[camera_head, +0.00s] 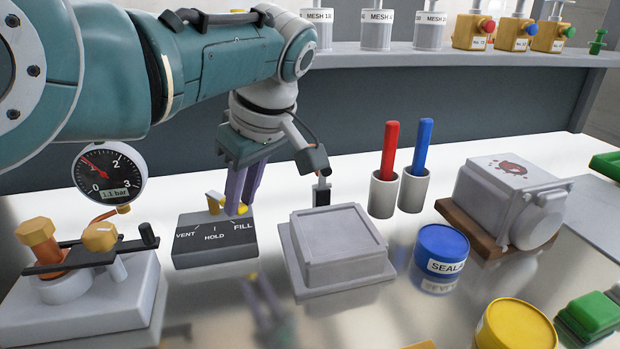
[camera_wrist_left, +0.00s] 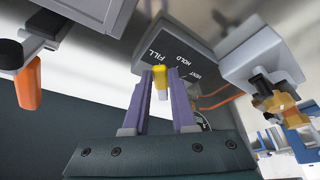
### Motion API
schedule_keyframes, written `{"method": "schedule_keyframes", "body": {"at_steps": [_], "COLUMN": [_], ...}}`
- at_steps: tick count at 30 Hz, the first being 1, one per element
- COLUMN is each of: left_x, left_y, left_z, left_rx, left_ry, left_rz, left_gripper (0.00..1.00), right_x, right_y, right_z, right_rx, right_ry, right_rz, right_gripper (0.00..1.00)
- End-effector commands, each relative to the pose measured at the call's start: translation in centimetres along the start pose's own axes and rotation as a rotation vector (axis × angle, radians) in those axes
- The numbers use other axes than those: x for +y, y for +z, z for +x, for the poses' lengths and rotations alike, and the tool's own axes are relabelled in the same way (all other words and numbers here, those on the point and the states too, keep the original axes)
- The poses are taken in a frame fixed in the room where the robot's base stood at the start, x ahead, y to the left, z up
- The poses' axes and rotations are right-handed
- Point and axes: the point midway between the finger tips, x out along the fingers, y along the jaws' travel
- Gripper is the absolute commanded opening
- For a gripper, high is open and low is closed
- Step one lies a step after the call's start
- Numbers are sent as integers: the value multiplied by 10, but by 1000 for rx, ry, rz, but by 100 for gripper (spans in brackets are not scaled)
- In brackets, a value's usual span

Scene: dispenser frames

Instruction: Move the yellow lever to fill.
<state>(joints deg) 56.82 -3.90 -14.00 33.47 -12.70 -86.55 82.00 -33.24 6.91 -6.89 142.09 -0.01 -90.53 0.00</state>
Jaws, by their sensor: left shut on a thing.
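The yellow lever (camera_head: 214,203) is on the grey valve box (camera_head: 215,250), which is labelled VENT, HOLD and FILL. My left gripper (camera_head: 237,210) reaches down to it with its purple fingers, which partly hide the lever in the head view. In the left wrist view, the lever tip (camera_wrist_left: 160,80) sits between the two purple fingers (camera_wrist_left: 160,72), close to the FILL and HOLD labels. The gripper is shut on the lever. I cannot tell exactly which mark the lever points to. My right gripper is not in view.
A gauge (camera_head: 109,175) reading 1.1 bar and a clamp fixture (camera_head: 90,290) stand left. A grey square block (camera_head: 340,250) stands close right of the valve box.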

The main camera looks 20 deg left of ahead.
Motion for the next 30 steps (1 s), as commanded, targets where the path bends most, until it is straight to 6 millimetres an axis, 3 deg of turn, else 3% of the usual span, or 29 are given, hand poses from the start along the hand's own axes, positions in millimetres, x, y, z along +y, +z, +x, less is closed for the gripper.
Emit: {"method": "schedule_keyframes", "body": {"at_steps": [17,18,26,30], "left_x": [0,0,0,0], "left_y": [0,0,0,0], "left_z": [1,2,1,1], "left_rx": [0,0,0,0], "left_ry": [-13,-13,-13,-13], "left_rz": [-35,-35,-34,-33], "left_gripper": [0,26,55,55], "right_x": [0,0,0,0], "right_y": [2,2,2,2], "right_z": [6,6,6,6], "right_rx": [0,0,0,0], "right_ry": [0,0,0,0], "right_rz": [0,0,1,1], "right_gripper": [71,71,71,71]}}
